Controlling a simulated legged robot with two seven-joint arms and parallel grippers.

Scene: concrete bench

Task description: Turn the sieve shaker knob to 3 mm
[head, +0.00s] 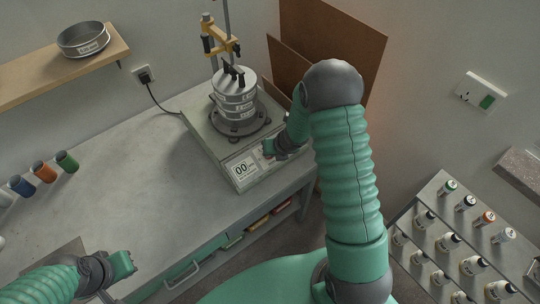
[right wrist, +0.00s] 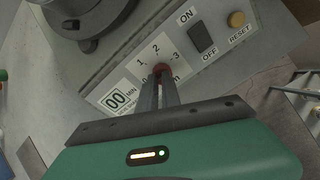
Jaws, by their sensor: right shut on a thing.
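The sieve shaker (head: 203,122) stands on the concrete bench, with a stack of round sieves (head: 236,103) clamped on top. Its sloped front panel, which also shows in the right wrist view (right wrist: 118,75), has a display reading 00 MIN and a dial scale marked 1, 2, 3. My right gripper (head: 270,151) is at this panel, shut on the red knob (right wrist: 161,68). The fingers hide most of the knob, so I cannot tell where it points. My left gripper (head: 122,267) hangs low at the left by the bench front, away from the shaker; its jaw opening is unclear.
An ON/OFF switch (right wrist: 202,38) and a yellow RESET button (right wrist: 236,19) sit right of the scale. Several coloured cups (head: 45,172) line the bench's left side. A rack of bottles (head: 448,243) stands at right. The bench middle is clear.

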